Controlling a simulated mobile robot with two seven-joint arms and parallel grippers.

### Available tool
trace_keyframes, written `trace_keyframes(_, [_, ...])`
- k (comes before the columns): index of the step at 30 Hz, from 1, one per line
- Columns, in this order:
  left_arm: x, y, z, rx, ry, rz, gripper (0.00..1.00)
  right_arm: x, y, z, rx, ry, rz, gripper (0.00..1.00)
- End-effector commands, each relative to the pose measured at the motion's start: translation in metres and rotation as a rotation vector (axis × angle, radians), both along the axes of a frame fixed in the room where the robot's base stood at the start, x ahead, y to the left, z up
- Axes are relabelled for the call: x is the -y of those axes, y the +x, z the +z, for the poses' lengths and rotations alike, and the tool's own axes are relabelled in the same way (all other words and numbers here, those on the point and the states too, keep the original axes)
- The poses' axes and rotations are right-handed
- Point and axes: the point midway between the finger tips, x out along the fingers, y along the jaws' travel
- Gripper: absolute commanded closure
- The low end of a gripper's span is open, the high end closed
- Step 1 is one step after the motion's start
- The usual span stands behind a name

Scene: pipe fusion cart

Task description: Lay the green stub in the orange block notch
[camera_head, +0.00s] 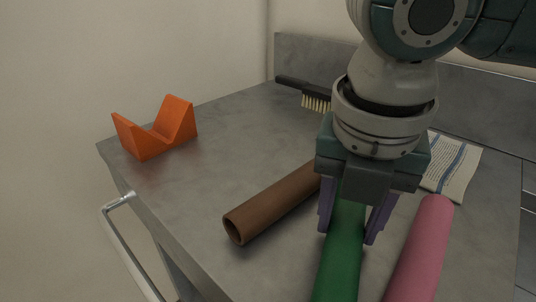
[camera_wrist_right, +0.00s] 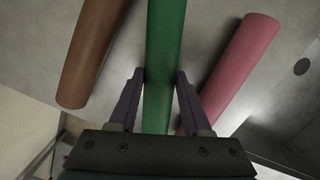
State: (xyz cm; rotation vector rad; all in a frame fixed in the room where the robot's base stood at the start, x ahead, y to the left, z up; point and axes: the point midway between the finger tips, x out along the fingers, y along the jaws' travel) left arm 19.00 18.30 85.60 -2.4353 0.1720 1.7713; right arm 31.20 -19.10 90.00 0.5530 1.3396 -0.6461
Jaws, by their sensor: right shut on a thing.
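The green stub (camera_head: 340,268) is a long smooth tube at the lower middle of the head view, cut off by the bottom edge. My right gripper (camera_head: 348,235) points down over it and is shut on it, one purple finger on each side. In the right wrist view the green stub (camera_wrist_right: 165,40) runs between the two fingers. I cannot tell whether it is clear of the cart top. The orange block (camera_head: 158,132) stands at the cart's far left, its V-shaped notch facing up and empty. My left gripper is not in view.
A brown tube (camera_head: 270,208) lies left of the green stub, and a pink tube (camera_head: 420,250) lies right of it. The grey cart top (camera_head: 225,140) is clear near the orange block. A metal handle (camera_head: 130,245) is at the left edge.

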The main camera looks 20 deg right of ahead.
Motion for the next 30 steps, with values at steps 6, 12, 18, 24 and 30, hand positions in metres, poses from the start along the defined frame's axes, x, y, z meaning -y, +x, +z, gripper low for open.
trace_keyframes(6, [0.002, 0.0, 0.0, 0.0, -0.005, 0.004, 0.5, 0.0, 0.0, -0.001, -0.001, 0.001, 0.0, 0.31])
trace_keyframes(12, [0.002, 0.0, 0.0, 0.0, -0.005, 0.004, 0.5, 0.0, 0.0, -0.001, -0.001, 0.001, 0.0, 0.22])
trace_keyframes(18, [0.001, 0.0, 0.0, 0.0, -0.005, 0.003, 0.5, 0.0, 0.0, 0.004, 0.001, 0.001, 0.001, 0.22])
trace_keyframes(24, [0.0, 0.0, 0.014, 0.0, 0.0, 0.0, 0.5, -0.004, -0.003, 0.04, 0.003, 0.002, 0.002, 0.22])
trace_keyframes(30, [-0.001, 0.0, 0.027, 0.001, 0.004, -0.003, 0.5, -0.009, -0.007, 0.085, 0.003, 0.003, 0.002, 0.22])
